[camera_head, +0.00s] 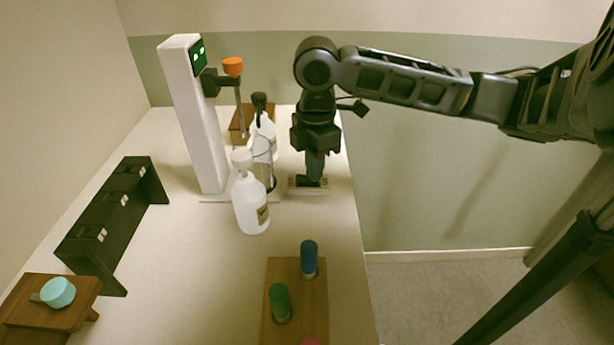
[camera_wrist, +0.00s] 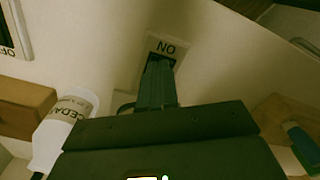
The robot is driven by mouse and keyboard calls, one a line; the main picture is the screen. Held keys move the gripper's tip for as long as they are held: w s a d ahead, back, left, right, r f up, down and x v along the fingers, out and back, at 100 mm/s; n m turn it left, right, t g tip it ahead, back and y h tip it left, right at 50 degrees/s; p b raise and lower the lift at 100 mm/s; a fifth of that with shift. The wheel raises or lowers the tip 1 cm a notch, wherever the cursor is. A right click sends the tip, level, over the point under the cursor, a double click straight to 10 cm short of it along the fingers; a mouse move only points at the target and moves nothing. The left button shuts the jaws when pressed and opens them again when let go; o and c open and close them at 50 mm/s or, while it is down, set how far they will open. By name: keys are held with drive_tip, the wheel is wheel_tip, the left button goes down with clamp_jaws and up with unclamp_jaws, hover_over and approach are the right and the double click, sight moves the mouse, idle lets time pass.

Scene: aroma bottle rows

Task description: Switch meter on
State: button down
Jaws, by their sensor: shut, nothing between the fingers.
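The meter (camera_head: 190,115) is a tall white column with a small green display showing light marks (camera_head: 199,53). A small pale switch plate (camera_head: 306,188) lies on the table to the right of its base. In the wrist view the plate (camera_wrist: 167,42) has "ON", upside down, above a dark recess or rocker. My gripper (camera_head: 313,180) points down over the plate with its fingers shut and empty. In the wrist view the fingertips (camera_wrist: 160,68) are right at the dark part and hide most of it. I cannot tell whether they press it.
A white bottle (camera_head: 249,205) stands left of my gripper, with another (camera_head: 264,130) behind it. A wooden rack with blue (camera_head: 309,250) and green (camera_head: 280,297) vials is in front. A black rack (camera_head: 115,220) and wooden stand (camera_head: 62,310) are left. The table's right edge is close.

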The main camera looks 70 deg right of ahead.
drive_tip(key=shift+r+p, duration=2.7)
drive_tip(key=shift+r, duration=0.8)
